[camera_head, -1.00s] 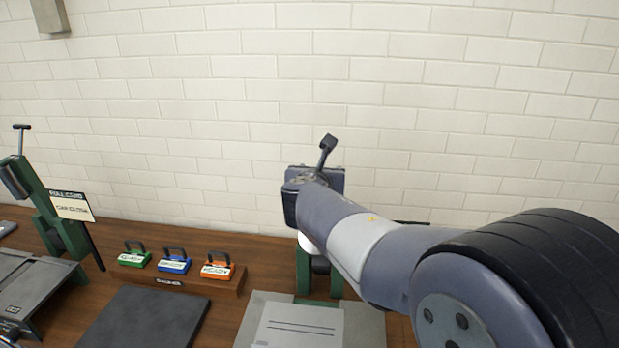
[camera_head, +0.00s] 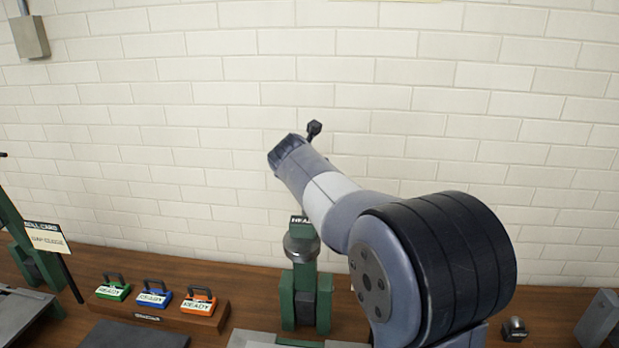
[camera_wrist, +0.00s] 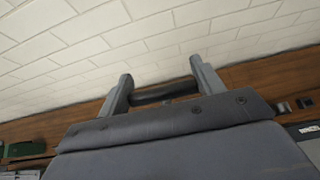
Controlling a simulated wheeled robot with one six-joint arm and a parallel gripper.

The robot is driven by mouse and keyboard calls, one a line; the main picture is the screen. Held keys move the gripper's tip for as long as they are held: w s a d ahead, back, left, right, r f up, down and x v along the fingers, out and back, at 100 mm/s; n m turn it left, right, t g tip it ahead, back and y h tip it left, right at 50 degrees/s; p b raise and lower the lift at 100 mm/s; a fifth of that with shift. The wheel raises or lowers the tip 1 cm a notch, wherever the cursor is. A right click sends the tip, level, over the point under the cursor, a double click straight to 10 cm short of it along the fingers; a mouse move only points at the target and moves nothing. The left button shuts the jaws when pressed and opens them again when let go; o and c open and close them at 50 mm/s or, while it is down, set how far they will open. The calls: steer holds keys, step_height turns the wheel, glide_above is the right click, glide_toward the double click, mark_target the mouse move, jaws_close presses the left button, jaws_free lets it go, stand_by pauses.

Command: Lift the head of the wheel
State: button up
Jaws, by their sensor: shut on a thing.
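My gripper (camera_wrist: 164,84) shows in the wrist view, with its two grey fingers on either side of a dark bar (camera_wrist: 166,93). It is shut on this bar. In the head view my arm hides most of the gripper; a short dark knobbed piece (camera_head: 314,130) sticks up behind the arm's end. My arm's end is above this stand. I cannot tell how the bar joins the stand.
Green (camera_head: 113,289), blue (camera_head: 155,296) and orange (camera_head: 198,301) handled blocks stand on a wooden rack to the left. A green machine with a sign (camera_head: 47,237) is farther left. A small metal piece (camera_head: 515,329) lies at right. A white brick wall closes the back.

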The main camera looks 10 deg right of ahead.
steer(key=shift+w+d+f+g, duration=0.25)
steer(key=shift+w, duration=0.4)
steer(key=shift+w+d+f+g, duration=0.25)
steer(key=shift+w, duration=0.35)
steer(key=o, duration=1)
steer(key=shift+c, duration=0.2)
steer(key=o, duration=0.3)
steer(key=shift+w, duration=0.25)
steer(key=shift+o, duration=0.6)
steer(key=shift+s+r, duration=0.1)
steer(key=shift+r, duration=0.05)
steer(key=shift+r, duration=0.1)
steer(key=b+v, duration=0.2)
steer(key=v, duration=0.8)
steer(key=shift+s+r, duration=0.2)
steer(key=shift+s, duration=0.15)
steer(key=shift+w+f, duration=0.1)
